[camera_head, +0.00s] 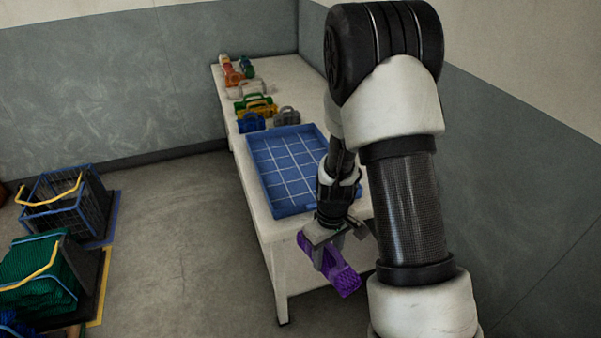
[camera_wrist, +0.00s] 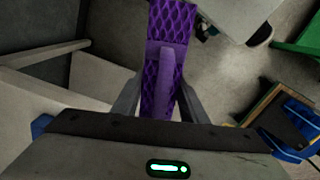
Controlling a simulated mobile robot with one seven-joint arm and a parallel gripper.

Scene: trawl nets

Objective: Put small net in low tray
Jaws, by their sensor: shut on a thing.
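A purple net bundle (camera_head: 343,279), which looks like the small net, hangs tilted in my gripper (camera_head: 328,250). In the wrist view the purple net (camera_wrist: 167,62) lies between the two fingers of my gripper (camera_wrist: 155,100), which are shut on it. A low blue tray (camera_head: 285,165) with a white grid on its floor lies on the white table, and it looks empty. My gripper and the net are near the tray's front edge, at the table's near end. Part of the tray's right side is hidden by my arm.
The white table (camera_head: 272,232) runs back along the wall, with several small coloured items behind the tray, including a yellow one (camera_head: 257,108). On the floor at left stand a blue wire basket (camera_head: 98,203) and a crate with green netting (camera_head: 38,275). The floor between is clear.

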